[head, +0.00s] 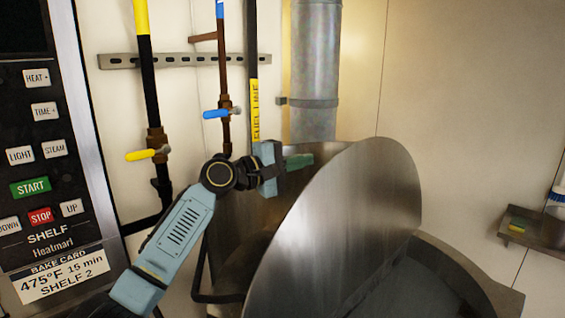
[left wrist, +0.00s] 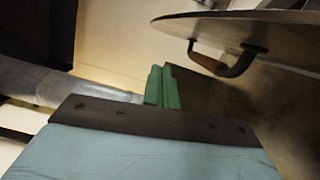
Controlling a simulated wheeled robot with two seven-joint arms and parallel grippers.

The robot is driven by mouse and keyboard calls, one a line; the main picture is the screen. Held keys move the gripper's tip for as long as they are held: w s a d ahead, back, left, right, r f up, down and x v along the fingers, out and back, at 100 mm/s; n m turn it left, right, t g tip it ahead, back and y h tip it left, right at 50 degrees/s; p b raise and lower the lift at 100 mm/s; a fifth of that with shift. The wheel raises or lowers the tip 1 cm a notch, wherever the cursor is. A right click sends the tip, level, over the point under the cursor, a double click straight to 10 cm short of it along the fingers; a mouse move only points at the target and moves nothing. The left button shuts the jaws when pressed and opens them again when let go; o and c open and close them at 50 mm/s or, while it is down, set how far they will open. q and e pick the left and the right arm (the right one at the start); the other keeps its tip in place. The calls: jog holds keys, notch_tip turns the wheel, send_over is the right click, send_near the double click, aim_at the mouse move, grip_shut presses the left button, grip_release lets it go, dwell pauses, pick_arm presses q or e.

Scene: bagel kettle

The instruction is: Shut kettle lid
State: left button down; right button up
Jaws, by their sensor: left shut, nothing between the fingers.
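The kettle lid (head: 345,235) is a large brushed-metal disc standing steeply tilted in the head view. The kettle (head: 485,285) shows its metal rim and dark inside to the right, partly hidden by the lid. My left gripper (head: 300,161) has green fingers, shut and empty, near the lid's upper left edge and reaching behind it. In the left wrist view the shut fingers (left wrist: 161,87) are in front of a brown metal surface. The lid (left wrist: 270,32) is at upper right there, with a curved handle (left wrist: 238,66), apart from the fingers. My right gripper is not in view.
An oven control panel (head: 45,170) stands at the left. Pipes with a yellow valve handle (head: 140,155) and a blue one (head: 216,114) run down the wall close to my left arm. A thick metal duct (head: 315,70) is behind the lid. A small shelf (head: 530,234) is at right.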

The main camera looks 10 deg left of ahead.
pick_arm(q)
jog(key=shift+s+d+r+p, duration=0.1)
jog(key=shift+s+d+p, duration=0.2)
jog(key=shift+d, duration=0.4)
jog(key=shift+s+d+r+p, duration=0.1)
jog(key=shift+s+d+p, duration=0.2)
jog(key=shift+d, duration=0.35)
jog(key=shift+s+d+p, duration=0.2)
jog(key=shift+d+p, duration=0.1)
jog(key=shift+d, duration=0.4)
